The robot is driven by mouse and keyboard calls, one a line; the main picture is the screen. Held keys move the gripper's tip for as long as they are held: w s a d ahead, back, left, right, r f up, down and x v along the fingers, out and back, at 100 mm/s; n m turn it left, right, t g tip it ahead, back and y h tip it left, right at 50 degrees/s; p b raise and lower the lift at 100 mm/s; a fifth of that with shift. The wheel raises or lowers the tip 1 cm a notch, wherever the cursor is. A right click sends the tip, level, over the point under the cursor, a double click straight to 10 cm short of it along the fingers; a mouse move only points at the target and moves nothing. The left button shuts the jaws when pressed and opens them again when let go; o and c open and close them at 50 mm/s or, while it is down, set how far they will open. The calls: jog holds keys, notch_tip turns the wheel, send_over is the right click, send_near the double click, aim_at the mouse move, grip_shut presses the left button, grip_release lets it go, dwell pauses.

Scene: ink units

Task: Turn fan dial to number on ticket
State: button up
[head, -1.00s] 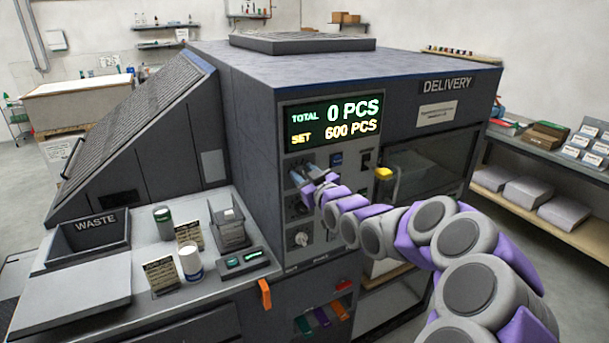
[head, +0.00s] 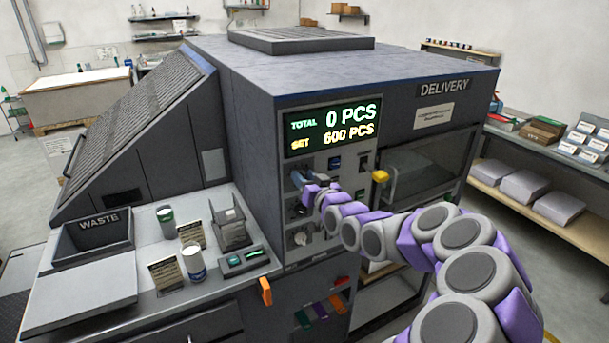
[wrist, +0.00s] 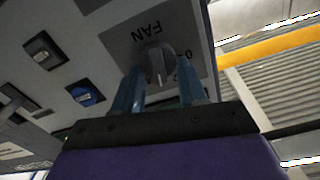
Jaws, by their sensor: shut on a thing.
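My gripper (head: 298,180) is at the control panel (head: 325,163) on the front of the grey machine, below the display. In the wrist view the grey fan dial (wrist: 157,60) sits between the two blue fingers of my gripper (wrist: 160,68), which are shut on it. The word FAN shows upside down beside the dial; its scale numbers are mostly hidden. In the head view my gripper hides the dial. Two small cards, one nearer (head: 166,273) and one farther (head: 191,234), stand on the counter. Their print is too small to read, and I cannot tell which is the ticket.
The display (head: 333,127) reads total 0 PCS and set 600 PCS. Another knob (head: 301,238) is lower on the panel. A yellow handle part (head: 380,176) sticks out right of the panel. A white container (head: 194,262) and the waste bin (head: 125,228) are on the left.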

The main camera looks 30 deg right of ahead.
jog(key=shift+d+r+m, duration=0.15)
jog(key=shift+r+m, duration=0.1)
jog(key=shift+m, duration=0.05)
jog(key=o, duration=0.7)
jog(key=shift+c, duration=0.2)
jog(key=o, duration=0.4)
jog(key=shift+f, duration=0.15)
jog(key=s+b, duration=0.6)
jog(key=s, duration=1.1)
jog(key=shift+s+d+f+b, duration=0.15)
jog(key=shift+d+b, duration=0.2)
jog(key=shift+d, duration=0.05)
